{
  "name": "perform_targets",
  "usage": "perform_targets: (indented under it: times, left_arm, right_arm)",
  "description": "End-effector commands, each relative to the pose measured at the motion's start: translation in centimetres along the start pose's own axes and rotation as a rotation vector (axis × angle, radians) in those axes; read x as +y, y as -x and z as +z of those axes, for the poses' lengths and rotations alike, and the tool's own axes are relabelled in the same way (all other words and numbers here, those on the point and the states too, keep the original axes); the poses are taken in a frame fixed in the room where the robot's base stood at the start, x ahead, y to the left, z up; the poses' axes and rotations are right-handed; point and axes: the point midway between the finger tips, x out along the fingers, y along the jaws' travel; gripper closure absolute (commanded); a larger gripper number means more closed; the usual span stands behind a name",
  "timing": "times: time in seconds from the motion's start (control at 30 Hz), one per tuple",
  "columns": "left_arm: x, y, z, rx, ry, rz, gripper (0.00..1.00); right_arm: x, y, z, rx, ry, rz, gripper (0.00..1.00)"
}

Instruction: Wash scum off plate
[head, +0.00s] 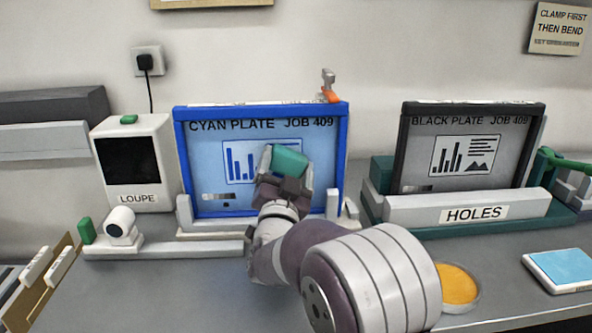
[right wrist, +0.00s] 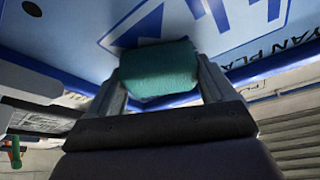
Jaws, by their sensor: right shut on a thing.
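The cyan plate (head: 210,160) stands upright in a blue frame, marked "CYAN PLATE JOB 409", with a bar chart printed on it. My right gripper (head: 287,172) is in front of the plate's middle, shut on a teal sponge-like pad (head: 289,159). In the right wrist view the pad (right wrist: 158,72) sits between the two fingers, close to the plate (right wrist: 110,22); I cannot tell whether it touches. The arm hides the plate's lower right part. I cannot make out scum on the plate. My left gripper is not in view.
A black plate (head: 420,165) stands at right behind a bar labelled "HOLES" (head: 470,213). A loupe box (head: 135,165) stands at left. A round dish with orange contents (head: 456,284) and a blue-topped pad (head: 562,270) lie at front right. An orange-and-grey clamp-like piece (head: 329,88) tops the blue frame.

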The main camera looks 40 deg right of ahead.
Motion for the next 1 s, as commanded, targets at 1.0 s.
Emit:
perform_targets:
  times: [1.0]
  left_arm:
    - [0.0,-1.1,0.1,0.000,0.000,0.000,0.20]
  right_arm:
    - [-6.0,1.2,2.7,0.000,0.000,0.000,0.45]
